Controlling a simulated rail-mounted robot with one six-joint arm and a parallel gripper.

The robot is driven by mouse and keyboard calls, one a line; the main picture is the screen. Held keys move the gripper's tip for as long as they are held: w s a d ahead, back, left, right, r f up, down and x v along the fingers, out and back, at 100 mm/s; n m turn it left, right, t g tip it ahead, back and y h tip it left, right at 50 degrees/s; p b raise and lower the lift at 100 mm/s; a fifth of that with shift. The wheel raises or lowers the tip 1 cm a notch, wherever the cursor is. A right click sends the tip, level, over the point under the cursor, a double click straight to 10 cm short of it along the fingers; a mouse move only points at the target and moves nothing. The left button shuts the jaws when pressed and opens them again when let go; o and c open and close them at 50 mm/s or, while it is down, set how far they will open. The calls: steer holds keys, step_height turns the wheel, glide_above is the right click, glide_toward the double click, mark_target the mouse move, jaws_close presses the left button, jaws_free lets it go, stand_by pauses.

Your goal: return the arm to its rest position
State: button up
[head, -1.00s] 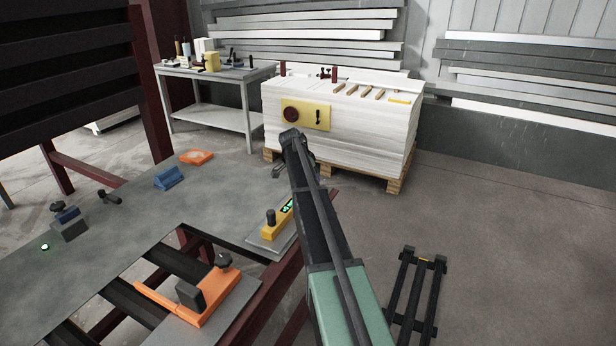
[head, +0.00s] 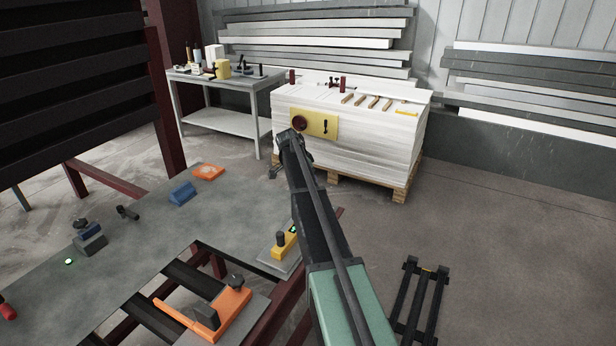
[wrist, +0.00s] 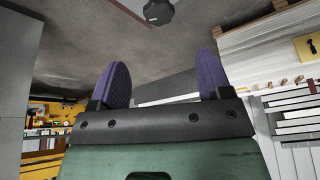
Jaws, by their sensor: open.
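My gripper shows in the wrist view (wrist: 160,85), with two purple-padded fingers set wide apart and nothing between them. In the head view my dark and green arm reaches up from the lower right. Its far end is in front of the white stack (head: 350,145), and the fingers are mostly hidden there. The arm is over the floor, to the right of the grey work table (head: 130,235). I cannot tell from these frames how far the gripper is from the stack.
An orange clamp (head: 222,312) and a yellow tool (head: 284,244) lie at the table's right side. A blue block (head: 182,193) and an orange piece (head: 208,172) lie farther back. A side bench (head: 220,122) stands behind. A black frame (head: 420,300) is on the floor at right.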

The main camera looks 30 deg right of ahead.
steer(key=s+a+n+y, duration=0.2)
steer(key=s+a+n, duration=0.7)
steer(key=s+a, duration=0.8)
steer(key=s+a+f+n+y, duration=0.1)
steer(key=s+a+n+y, duration=0.1)
steer(key=s+a+n, duration=0.7)
steer(key=s+a, duration=0.8)
steer(key=shift+a+f+y, duration=0.2)
steer(key=shift+a+y, duration=0.1)
steer(key=shift+a, duration=0.05)
